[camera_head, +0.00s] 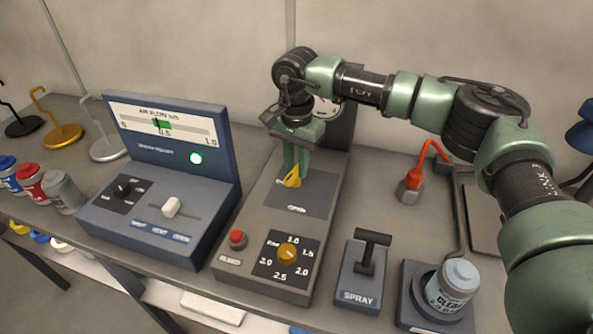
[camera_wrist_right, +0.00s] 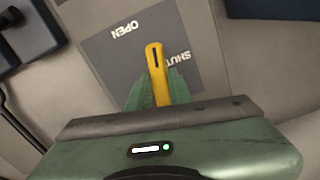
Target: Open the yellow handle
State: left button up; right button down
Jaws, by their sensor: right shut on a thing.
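The yellow handle (camera_head: 292,178) sits on a dark grey plate (camera_head: 312,196) on the middle console. In the right wrist view the handle (camera_wrist_right: 155,66) is a yellow bar with a dark slot. The plate there carries the words OPEN and SHUT, and the bar's tip lies beside SHUT. My right gripper (camera_head: 295,165) reaches down from above. Its green fingers (camera_wrist_right: 157,92) are on both sides of the handle, shut on it. My left gripper is not in view.
Left of it is a blue control box (camera_head: 165,180) with a green light. In front are a red button (camera_head: 237,238) and an orange knob (camera_head: 287,254). To the right stand a SPRAY lever (camera_head: 368,255), a light-blue can (camera_head: 454,285) and a red hooked tool (camera_head: 412,185).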

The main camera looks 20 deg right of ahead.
aim_at(296, 169)
jog(key=shift+n+b, duration=0.55)
jog(key=shift+n, duration=0.65)
jog(key=c, duration=1.3)
grip_release()
notch_tip(296, 169, up, 8)
jog(key=shift+f+b, duration=0.1)
jog(key=shift+b, duration=0.7)
